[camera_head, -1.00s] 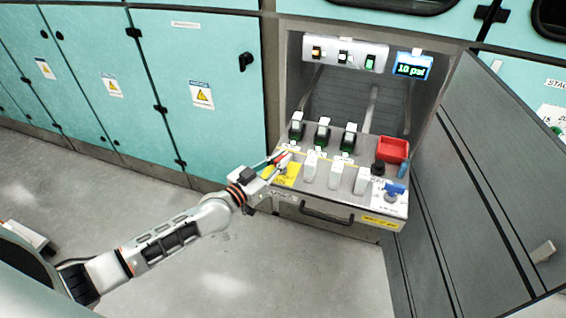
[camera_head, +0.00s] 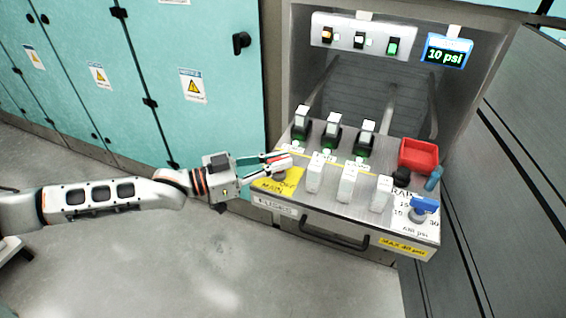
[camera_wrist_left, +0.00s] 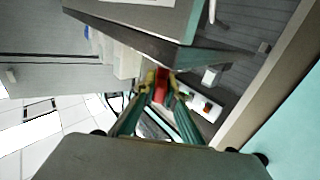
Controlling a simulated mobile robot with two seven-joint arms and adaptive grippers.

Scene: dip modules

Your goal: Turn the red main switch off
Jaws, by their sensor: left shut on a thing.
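The red main switch (camera_head: 275,158) is mostly hidden between the fingers of my left gripper (camera_head: 279,163), above the yellow MAIN label (camera_head: 284,185) at the left end of the panel. In the left wrist view the red switch (camera_wrist_left: 160,88) sits between the two fingertips (camera_wrist_left: 160,91), which are closed on it. Which way the switch is set I cannot tell. My right gripper is in neither view.
Behind stand several white-topped modules (camera_head: 331,131); white blocks (camera_head: 348,184) stand in front. A red tray (camera_head: 418,157) and a blue-handled valve (camera_head: 424,205) are at the right. A display (camera_head: 446,54) reads 10 psi. A drawer handle (camera_head: 333,236) is below.

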